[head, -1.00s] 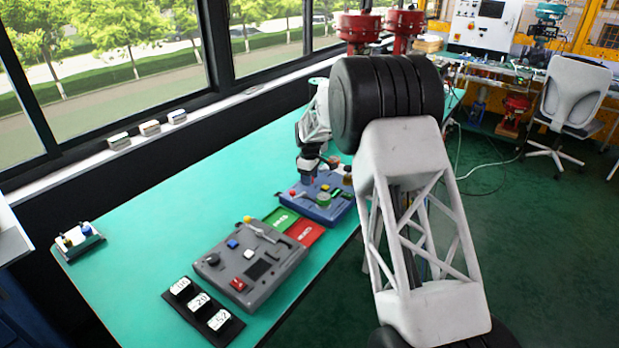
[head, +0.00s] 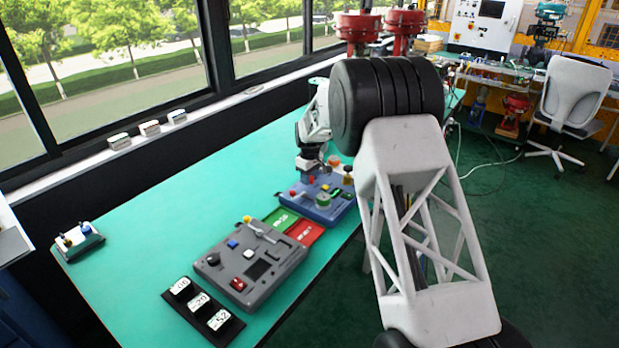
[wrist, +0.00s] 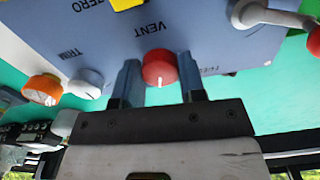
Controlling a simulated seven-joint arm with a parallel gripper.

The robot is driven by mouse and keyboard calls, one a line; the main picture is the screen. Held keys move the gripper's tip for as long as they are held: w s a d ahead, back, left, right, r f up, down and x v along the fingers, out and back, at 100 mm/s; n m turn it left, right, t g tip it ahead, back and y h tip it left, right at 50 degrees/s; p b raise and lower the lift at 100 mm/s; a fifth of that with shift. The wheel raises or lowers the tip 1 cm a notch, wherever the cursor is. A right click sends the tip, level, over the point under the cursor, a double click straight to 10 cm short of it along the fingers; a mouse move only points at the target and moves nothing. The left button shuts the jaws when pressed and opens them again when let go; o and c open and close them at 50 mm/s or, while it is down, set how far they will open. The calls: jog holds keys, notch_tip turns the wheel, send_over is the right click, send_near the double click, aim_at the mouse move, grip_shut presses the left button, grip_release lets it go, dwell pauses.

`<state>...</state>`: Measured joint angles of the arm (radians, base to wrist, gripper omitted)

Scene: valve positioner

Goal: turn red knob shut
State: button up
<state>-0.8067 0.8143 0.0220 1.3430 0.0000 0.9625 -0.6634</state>
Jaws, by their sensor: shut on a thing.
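The red knob (wrist: 159,68) sits on the blue-grey face of the valve positioner (wrist: 110,38), below the printed word VENT in the wrist view. A white mark on it points toward my gripper's base. My gripper (wrist: 160,78) has one finger on each side of the knob and is shut on it. In the head view my gripper (head: 311,170) is over the far left part of the blue positioner (head: 322,212). The red knob (head: 311,180) shows there as a small spot under the gripper.
In the wrist view an orange knob (wrist: 42,88) and a grey lever (wrist: 275,15) flank the red knob. The table's left middle (head: 180,200) is clear.

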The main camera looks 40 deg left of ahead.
jog(key=m, duration=0.3)
jog(key=shift+m, duration=0.3)
jog(key=m, duration=0.3)
jog(key=shift+m, duration=0.3)
jog(key=m, duration=0.3)
jog(key=shift+m, duration=2.2)
jog(key=o, duration=0.9)
jog(key=shift+r, duration=0.15)
jog(key=shift+r, duration=3.8)
